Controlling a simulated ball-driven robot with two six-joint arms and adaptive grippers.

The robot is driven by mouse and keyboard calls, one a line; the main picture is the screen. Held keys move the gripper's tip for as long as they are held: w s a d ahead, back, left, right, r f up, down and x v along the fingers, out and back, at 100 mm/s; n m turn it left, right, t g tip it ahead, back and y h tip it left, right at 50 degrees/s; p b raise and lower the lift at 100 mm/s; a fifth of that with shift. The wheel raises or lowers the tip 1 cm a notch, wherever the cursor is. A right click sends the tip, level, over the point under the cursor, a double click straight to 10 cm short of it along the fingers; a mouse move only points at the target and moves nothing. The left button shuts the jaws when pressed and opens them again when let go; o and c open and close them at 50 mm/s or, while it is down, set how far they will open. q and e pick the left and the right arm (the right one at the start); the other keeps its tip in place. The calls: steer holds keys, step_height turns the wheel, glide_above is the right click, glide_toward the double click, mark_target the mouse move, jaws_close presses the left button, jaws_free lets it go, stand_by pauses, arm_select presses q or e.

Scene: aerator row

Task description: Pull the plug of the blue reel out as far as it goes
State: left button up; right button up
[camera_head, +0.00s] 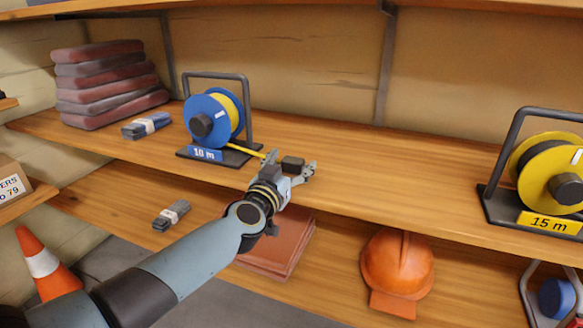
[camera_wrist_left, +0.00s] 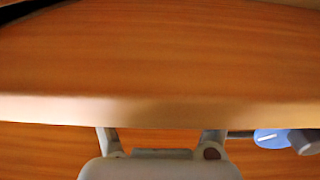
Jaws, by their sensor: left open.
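The blue reel (camera_head: 210,117) stands in a dark frame on the upper shelf at the left in the head view, with a "10 m" label (camera_head: 205,154). Its yellow cable (camera_head: 246,150) runs right from the reel toward my left gripper (camera_head: 291,162). The plug (camera_head: 292,161) is a dark block that shows between the open fingers, just over the shelf's front part. I cannot tell whether the fingers touch it. In the left wrist view my gripper (camera_wrist_left: 160,142) shows at the bottom, with no plug visible between its fingers. My right gripper is not in view.
A yellow "15 m" reel (camera_head: 550,175) stands at the right. Folded stacks (camera_head: 108,84) and a small bundle (camera_head: 146,125) lie left of the blue reel. An orange helmet (camera_head: 397,265) sits on the lower shelf. The upper shelf between the reels is clear.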

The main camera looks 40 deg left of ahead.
arm_select(q)
steer(key=shift+w, duration=0.1)
jaws_close()
stand_by(0.5)
